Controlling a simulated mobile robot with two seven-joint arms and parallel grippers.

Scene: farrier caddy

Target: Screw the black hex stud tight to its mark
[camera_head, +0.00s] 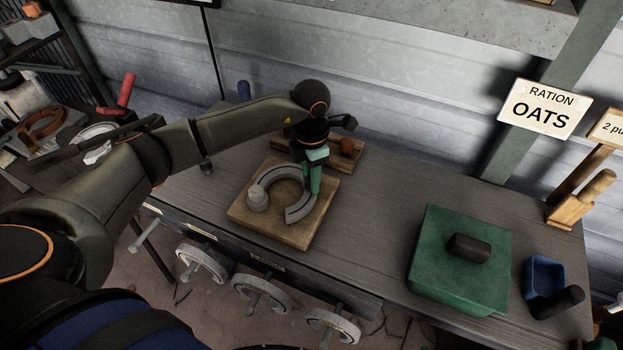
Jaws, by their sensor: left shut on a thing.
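A grey horseshoe (262,179) lies on a square wooden board (245,220) on the workbench. My left gripper (314,178) points down at the horseshoe's right side, with its green fingers shut at the shoe. The black hex stud cannot be made out; the fingers and wrist hide the spot where they close. Its mark cannot be seen either. A grey stepped cone (258,199) stands at the shoe's left end, apart from the fingers. My right gripper is out of view.
A second board (352,160) with a brown knob (347,145) lies behind my gripper. A green box (430,260) with a black block (469,247) on it stands at right, near a blue bin (543,272). Handwheels (262,294) hang along the bench front. The bench between board and box is clear.

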